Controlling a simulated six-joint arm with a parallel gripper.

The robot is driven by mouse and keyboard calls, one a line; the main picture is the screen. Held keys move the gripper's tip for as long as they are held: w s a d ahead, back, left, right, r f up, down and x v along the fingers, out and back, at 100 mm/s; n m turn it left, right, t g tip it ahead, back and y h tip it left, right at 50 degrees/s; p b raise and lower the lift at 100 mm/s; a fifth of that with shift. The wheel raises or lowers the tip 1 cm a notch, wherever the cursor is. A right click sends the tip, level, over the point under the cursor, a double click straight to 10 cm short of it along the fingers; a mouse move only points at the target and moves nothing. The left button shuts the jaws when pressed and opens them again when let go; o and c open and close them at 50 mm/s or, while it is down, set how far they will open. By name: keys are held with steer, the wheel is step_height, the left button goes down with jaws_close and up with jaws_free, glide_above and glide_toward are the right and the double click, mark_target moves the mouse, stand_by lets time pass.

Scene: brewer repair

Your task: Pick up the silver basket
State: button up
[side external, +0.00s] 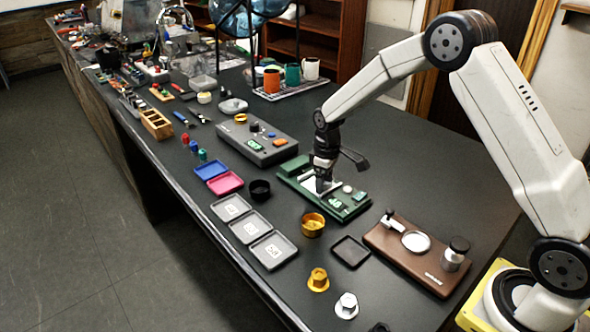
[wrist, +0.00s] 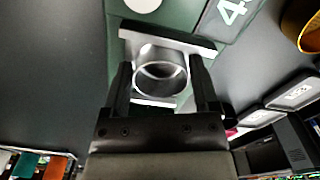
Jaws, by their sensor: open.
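In the wrist view a round silver cup-like part (wrist: 161,72), seemingly the silver basket, sits at the green board (wrist: 180,14), beside a grey bar. My gripper (wrist: 158,68) is open, with one finger on each side of the silver part; I cannot tell whether they touch it. In the side view my gripper (side external: 322,184) points down over the green board (side external: 348,212), and the arm's end hides most of the silver part.
A gold cup (side external: 312,226) and a black cup (side external: 260,189) stand near the board. A brown base (side external: 410,262) lies to the right, a grey box (side external: 256,140) behind. Grey trays (side external: 273,251) line the table edge. A silver hex-based piece (side external: 347,306) stands in front.

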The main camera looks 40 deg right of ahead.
steer(key=c, duration=1)
steer(key=shift+r, duration=0.15)
steer(key=shift+r, duration=0.5)
step_height(320, 180, up, 2)
steer(key=shift+s+a+r, duration=0.2)
steer(key=shift+s+r, duration=1.45)
steer(key=shift+s, duration=0.7)
steer(key=shift+s+a+r, duration=0.2)
steer(key=shift+s+r, duration=1.4)
steer(key=shift+s, duration=0.7)
steer(key=shift+s+a+r, duration=0.2)
steer(key=shift+s+r, duration=1.45)
steer(key=shift+s, duration=0.7)
